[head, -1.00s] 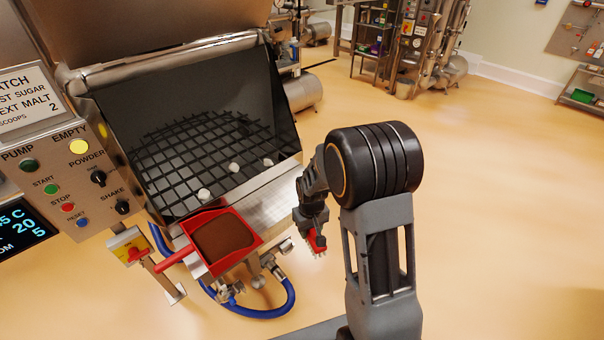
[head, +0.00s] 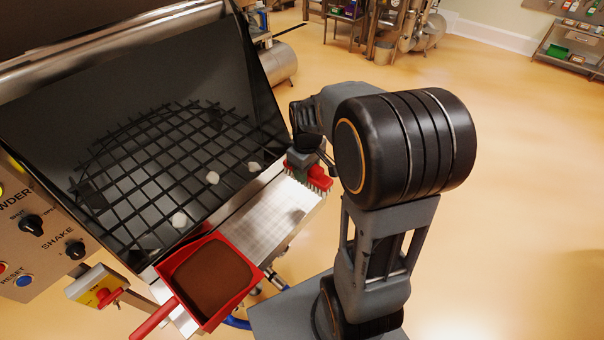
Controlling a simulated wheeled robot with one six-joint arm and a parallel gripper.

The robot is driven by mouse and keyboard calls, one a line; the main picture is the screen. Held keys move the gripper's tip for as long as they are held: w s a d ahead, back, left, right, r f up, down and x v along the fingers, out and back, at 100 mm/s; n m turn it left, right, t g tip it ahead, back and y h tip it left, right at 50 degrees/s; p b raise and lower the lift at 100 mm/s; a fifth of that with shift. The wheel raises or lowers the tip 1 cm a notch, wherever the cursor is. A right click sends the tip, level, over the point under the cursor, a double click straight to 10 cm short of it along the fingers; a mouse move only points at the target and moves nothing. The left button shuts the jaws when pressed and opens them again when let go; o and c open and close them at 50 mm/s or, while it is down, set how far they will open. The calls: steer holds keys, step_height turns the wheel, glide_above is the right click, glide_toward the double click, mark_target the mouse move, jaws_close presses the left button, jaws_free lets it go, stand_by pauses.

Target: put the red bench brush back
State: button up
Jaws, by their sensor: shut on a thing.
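The red bench brush (head: 318,178) with pale bristles is at the right end of the steel shelf in front of the hopper. My gripper (head: 300,166) is shut on it, seen from behind and partly hidden by my own arm. The bristles point down toward the shelf (head: 262,217); I cannot tell whether they touch it. A red dustpan (head: 208,281) holding brown powder sits at the left end of the same shelf, its handle pointing to the lower left.
The dark hopper with its black grid (head: 175,165) stands behind the shelf, with several pale lumps (head: 180,219) on the grid. A control panel (head: 40,235) and a yellow switch box (head: 97,289) are at left. The floor at right is clear.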

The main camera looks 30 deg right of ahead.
steer(key=w+f, duration=0.2)
steer(key=w+d+f, duration=0.1)
steer(key=w+f, duration=0.1)
steer(key=w+d+f, duration=0.1)
steer(key=w+f, duration=0.1)
steer(key=shift+w+f, duration=0.1)
steer(key=shift+f, duration=0.15)
steer(key=shift+w+f, duration=0.15)
steer(key=shift+f, duration=1.5)
steer(key=shift+f+b, duration=0.2)
steer(key=shift+b, duration=0.15)
steer(key=o, duration=1)
steer(key=shift+r, duration=0.15)
